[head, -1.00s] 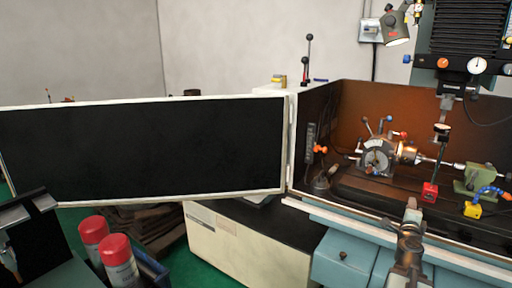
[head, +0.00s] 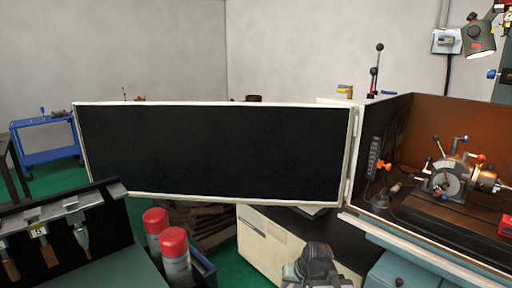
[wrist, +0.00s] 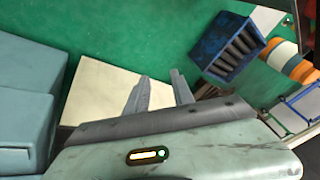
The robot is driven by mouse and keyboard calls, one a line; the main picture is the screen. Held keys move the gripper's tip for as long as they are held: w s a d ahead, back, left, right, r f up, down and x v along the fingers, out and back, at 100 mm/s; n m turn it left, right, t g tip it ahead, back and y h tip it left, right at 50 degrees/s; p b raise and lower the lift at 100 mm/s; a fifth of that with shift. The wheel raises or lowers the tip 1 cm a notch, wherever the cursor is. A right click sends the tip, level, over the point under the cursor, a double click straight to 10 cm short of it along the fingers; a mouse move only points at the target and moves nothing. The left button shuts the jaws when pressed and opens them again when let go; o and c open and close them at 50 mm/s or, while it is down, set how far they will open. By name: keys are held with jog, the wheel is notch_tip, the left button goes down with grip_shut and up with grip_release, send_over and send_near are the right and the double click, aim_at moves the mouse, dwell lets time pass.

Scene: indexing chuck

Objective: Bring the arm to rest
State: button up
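My gripper (wrist: 159,80) shows in the wrist view with its two grey fingers apart and nothing between them. Behind the fingers lie a cream panel and the green floor. In the head view a grey part of my arm (head: 315,264) shows at the bottom edge, in front of the cream cabinet (head: 285,240); the fingertips cannot be made out there. The indexing chuck (head: 447,180) stands inside the machine enclosure at the right, well apart from my arm.
A black panel door (head: 215,150) with a white frame stands open across the middle. Red-capped cans (head: 175,255) and a tool rack (head: 65,230) stand at the lower left. A blue cart (head: 48,140) is farther back. The wrist view shows a blue bin (wrist: 232,45) and rolls (wrist: 285,58).

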jog(key=s+d+f+g+h, duration=0.2)
jog(key=s+d+g, duration=0.25)
jog(key=s, duration=0.25)
notch_tip(320, 180, up, 20)
jog(key=s+p, duration=0.1)
jog(key=p, duration=1.9)
jog(key=shift+d+r+n, duration=0.15)
jog(key=shift+d+n, duration=0.1)
jog(key=shift+n, duration=0.05)
